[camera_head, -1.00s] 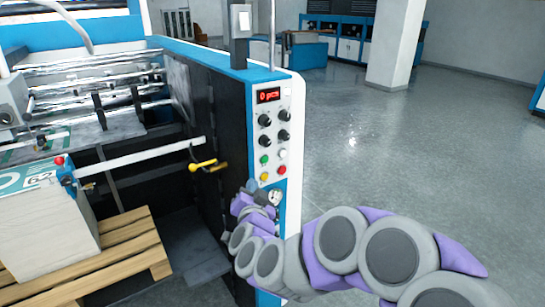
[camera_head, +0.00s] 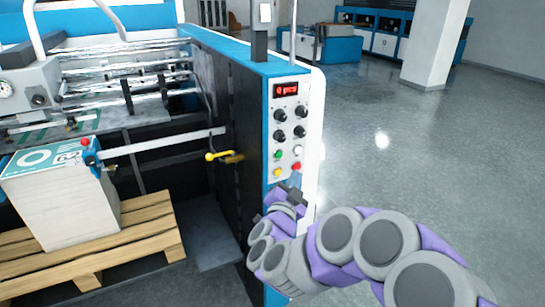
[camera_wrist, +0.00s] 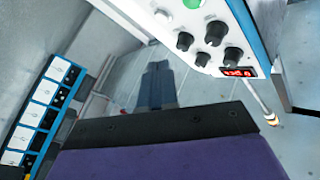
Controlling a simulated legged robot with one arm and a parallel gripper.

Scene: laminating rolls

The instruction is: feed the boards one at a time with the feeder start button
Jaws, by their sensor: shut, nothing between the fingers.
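The control panel (camera_head: 287,130) is on the end of the blue and white machine. It has a red display (camera_head: 286,91), several black knobs, a green button (camera_head: 277,154), a white button (camera_head: 298,150), a yellow button (camera_head: 277,172) and a red button (camera_head: 297,166). No readable label shows which starts the feeder. My gripper (camera_head: 294,183) is shut and empty just below the red and yellow buttons; contact cannot be told. In the wrist view, my shut fingers (camera_wrist: 157,85) point away and the display (camera_wrist: 238,72) appears inverted. A stack of boards (camera_head: 70,210) stands on the left.
The stack rests on a wooden pallet (camera_head: 150,236). A yellow-handled lever (camera_head: 222,155) sticks out left of the panel. Metal rollers (camera_head: 130,75) span the machine. Open grey floor lies to the right, with a white pillar (camera_head: 435,45) and blue cabinets (camera_head: 380,38) behind.

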